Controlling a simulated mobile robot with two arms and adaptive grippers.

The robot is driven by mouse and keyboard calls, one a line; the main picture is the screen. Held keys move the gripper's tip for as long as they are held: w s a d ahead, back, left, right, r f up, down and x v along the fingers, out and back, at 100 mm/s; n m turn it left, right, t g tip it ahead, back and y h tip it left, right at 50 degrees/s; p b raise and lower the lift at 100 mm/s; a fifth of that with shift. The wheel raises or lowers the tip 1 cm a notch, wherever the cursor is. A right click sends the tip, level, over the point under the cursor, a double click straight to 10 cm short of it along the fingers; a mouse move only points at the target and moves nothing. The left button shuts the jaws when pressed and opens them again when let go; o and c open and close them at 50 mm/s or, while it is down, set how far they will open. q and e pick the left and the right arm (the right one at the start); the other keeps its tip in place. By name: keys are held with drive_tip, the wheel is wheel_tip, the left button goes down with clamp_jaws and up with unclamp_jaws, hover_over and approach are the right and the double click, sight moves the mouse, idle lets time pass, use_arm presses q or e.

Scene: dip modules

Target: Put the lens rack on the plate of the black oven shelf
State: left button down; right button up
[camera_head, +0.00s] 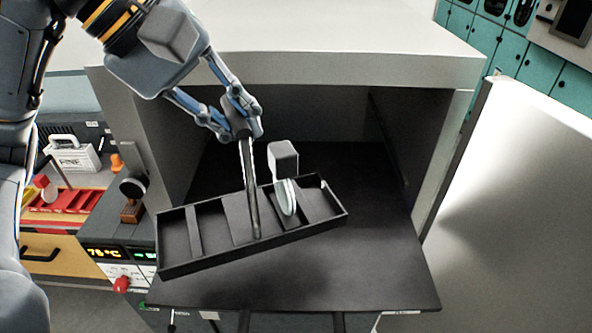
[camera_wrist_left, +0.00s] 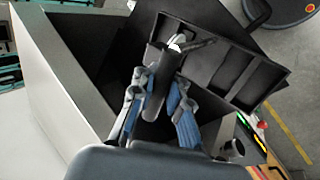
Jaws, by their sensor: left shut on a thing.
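The lens rack (camera_head: 178,262) is a long black tray with several compartments and an upright post. A pale round lens (camera_head: 287,197) with a grey block at its top stands in one compartment. My left gripper (camera_head: 243,128) is shut on the top of the post. The rack is over the front left part of the black oven shelf (camera_head: 350,265), turned at an angle to it. I cannot tell whether it touches the shelf. In the left wrist view, the rack (camera_wrist_left: 232,75) lies beyond the gripper (camera_wrist_left: 158,88). My right gripper is not in view.
The light grey oven (camera_head: 330,55) stands open around the shelf, with its door (camera_head: 520,190) swung out to the right. A control panel (camera_head: 118,255) with lit displays is at the left. The shelf's right part is bare. A red rack (camera_head: 75,200) sits farther left.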

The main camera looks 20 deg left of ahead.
sight(297, 170)
use_arm(q)
drive_tip(key=x, duration=0.4)
drive_tip(key=d+p+x, duration=0.1)
drive_tip(key=x, duration=0.1)
drive_tip(key=shift+w+d+r, duration=0.15)
drive_tip(key=shift+w+r, duration=0.1)
drive_tip(key=shift+x, duration=1)
drive_tip(key=shift+w+d+f, duration=0.1)
drive_tip(key=shift+d+f, duration=0.05)
drive_tip(key=shift+f, duration=0.4)
drive_tip(key=shift+d+f, duration=0.15)
drive_tip(key=shift+f, duration=0.4)
drive_tip(key=shift+a+f, duration=0.1)
drive_tip(key=shift+f, duration=0.5)
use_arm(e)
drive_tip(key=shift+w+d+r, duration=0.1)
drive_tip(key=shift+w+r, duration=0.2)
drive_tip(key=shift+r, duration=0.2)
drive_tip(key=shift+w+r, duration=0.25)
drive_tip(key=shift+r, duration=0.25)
use_arm(q)
drive_tip(key=shift+f, duration=0.1)
drive_tip(key=c, duration=1.4)
unclamp_jaws()
drive_tip(key=shift+o, duration=0.5)
